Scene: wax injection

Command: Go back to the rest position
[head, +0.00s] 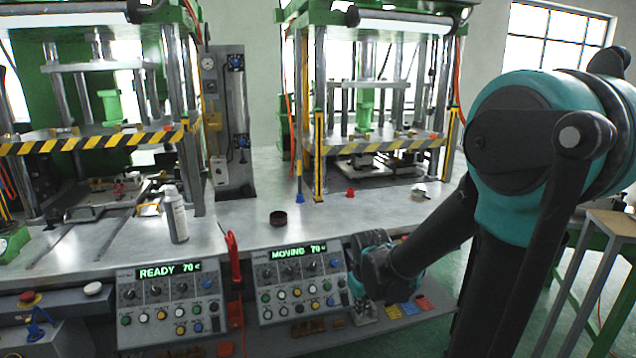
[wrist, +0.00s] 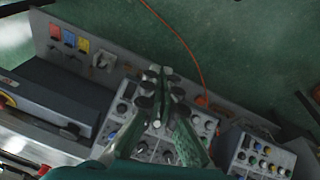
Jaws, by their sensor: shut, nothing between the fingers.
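My gripper (wrist: 163,80) is shut and empty in the wrist view, its two fingertips together. Behind it shows a control panel with knobs and buttons (wrist: 205,122). In the head view my arm reaches in from the right and bends down to the bench front. There my wrist is beside the right control panel (head: 300,283), whose display reads "MOVING 70". The gripper's fingers (head: 362,314) are small and partly hidden there, low in front of the panel's right end.
A left panel (head: 168,300) reads "READY 70". Two green presses with striped guards (head: 385,146) stand on the metal bench (head: 330,222). A wooden-topped stand (head: 612,222) is at right. Green floor (wrist: 235,45) is open beyond the bench.

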